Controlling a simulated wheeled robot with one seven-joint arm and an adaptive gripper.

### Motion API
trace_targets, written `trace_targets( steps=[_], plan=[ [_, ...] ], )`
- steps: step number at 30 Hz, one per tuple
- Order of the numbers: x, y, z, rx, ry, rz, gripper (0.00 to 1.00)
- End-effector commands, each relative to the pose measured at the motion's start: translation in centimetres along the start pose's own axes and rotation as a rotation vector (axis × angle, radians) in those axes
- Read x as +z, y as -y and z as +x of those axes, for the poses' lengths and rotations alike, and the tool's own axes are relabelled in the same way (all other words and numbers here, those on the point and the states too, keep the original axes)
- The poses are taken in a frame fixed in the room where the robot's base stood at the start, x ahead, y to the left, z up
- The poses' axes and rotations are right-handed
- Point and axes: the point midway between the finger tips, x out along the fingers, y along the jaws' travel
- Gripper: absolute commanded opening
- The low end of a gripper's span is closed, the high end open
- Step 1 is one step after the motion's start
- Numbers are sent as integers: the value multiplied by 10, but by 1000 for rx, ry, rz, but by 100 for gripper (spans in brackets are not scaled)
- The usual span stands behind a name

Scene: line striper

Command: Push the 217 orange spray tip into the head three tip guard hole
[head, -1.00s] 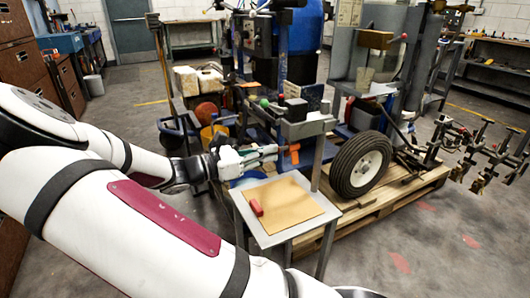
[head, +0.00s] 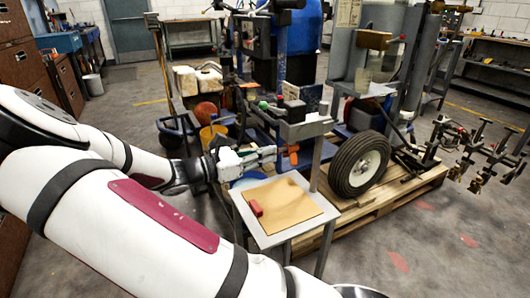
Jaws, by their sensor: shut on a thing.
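My gripper (head: 274,154) is at the end of my white arm, above the back edge of the small metal stand. It is shut on the orange spray tip (head: 292,154), which shows just beyond the fingertips; the number on it is too small to read. Several spray heads (head: 482,152) hang on a bar at the far right, well apart from my gripper. I cannot tell which one is head three, and the tip guard holes are too small to make out.
The stand holds a tan board (head: 288,205) with a red block (head: 256,208) on it. The floor (head: 440,245) at the front right is clear.

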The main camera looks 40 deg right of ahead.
Motion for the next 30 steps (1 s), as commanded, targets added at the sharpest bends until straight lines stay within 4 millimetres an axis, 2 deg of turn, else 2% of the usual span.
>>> trace_targets(
  steps=[15,30],
  plan=[
    [0,0,1,0,0,-1,0],
    [0,0,11,0,1,-2,0]
  ],
)
